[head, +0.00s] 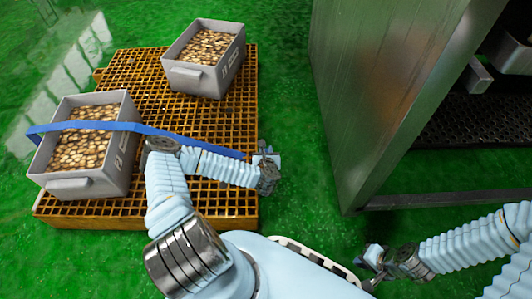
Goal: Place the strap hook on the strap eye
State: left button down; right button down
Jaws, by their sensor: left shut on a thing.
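A blue strap (95,125) lies across the top of the near-left grey crate (82,185) and runs right, partly behind my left arm, toward my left gripper (266,155). My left gripper is at the right edge of the orange pallet, shut on the strap's end. The strap hook is too small to make out there, and I cannot make out the strap eye. My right gripper (373,258) is low at the right over the green floor, away from the strap. I cannot tell whether its fingers are open.
A second grey crate (199,82) of brown pieces stands at the back of the orange grated pallet (140,68). A large metal cabinet (365,90) stands at the right. Green floor (300,185) is clear between pallet and cabinet.

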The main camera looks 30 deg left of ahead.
pick_arm(q)
jog(key=shift+f, duration=0.15)
jog(key=c, duration=1.2)
grip_release()
jog(key=shift+c, duration=0.2)
